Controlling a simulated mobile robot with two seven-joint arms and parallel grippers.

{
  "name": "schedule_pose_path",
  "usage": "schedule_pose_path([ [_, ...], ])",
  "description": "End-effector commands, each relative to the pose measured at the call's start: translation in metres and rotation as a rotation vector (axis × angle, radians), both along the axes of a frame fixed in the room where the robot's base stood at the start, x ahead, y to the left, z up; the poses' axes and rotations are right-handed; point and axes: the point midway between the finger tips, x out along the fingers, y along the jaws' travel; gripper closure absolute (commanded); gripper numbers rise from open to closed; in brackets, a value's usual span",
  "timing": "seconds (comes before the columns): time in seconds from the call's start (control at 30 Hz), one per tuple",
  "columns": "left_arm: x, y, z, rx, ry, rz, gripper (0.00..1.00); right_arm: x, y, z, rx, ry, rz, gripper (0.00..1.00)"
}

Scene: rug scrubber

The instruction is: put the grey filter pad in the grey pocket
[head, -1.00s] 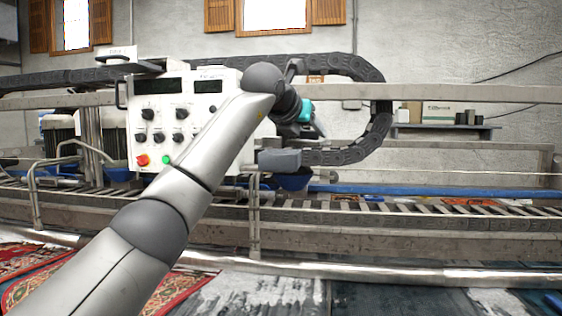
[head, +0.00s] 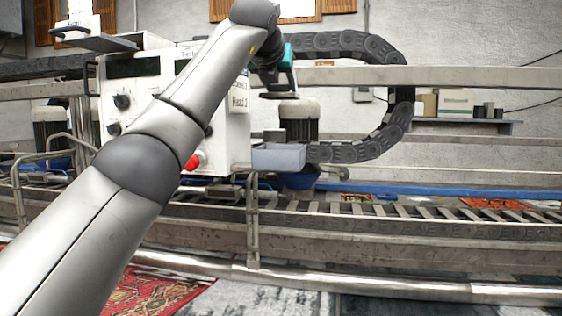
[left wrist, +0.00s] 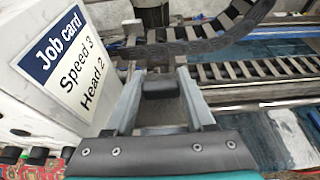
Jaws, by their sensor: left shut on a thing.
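My left gripper (head: 279,84) is high in the middle of the head view, above the conveyor. The grey pocket (head: 279,157), an open-topped light grey box, is below it beside the white control cabinet. In the left wrist view my left gripper (left wrist: 161,80) is shut on the filter pad (left wrist: 160,90), whose dark part shows between the fingertips. In the head view a thin dark edge under the fingers looks like the pad, clear above the pocket. The pocket's inside is mostly hidden. My right gripper is not in view.
The white control cabinet (head: 235,127) with its job card (left wrist: 73,62) stands close to the left of the gripper. A dark cable chain (head: 400,118) curves on the right. A motor (head: 298,115) stands behind the pocket. The roller conveyor (head: 420,212) runs below.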

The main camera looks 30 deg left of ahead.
Motion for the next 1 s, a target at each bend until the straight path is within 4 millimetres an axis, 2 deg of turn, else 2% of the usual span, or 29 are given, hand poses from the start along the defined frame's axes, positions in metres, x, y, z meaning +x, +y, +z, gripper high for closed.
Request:
schedule_pose_path([
  [0.03,0.0,0.0,-0.017,0.002,0.0,-0.001,1.0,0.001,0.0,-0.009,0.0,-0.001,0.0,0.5],
  [0.2,0.0,0.001,-0.057,0.002,0.002,0.0,1.0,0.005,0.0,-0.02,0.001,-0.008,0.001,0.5],
  [0.4,0.0,0.0,-0.095,0.002,0.0,-0.001,1.0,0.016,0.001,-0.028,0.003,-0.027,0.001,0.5],
  [0.67,0.0,0.0,-0.114,0.001,-0.002,0.0,1.0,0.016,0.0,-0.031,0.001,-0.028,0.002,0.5],
  [0.87,0.0,0.0,-0.142,0.001,-0.001,-0.001,1.0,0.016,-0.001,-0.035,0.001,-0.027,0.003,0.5],
  [1.0,0.0,0.0,-0.145,0.0,-0.003,-0.001,1.0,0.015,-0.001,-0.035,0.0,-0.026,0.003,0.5],
])
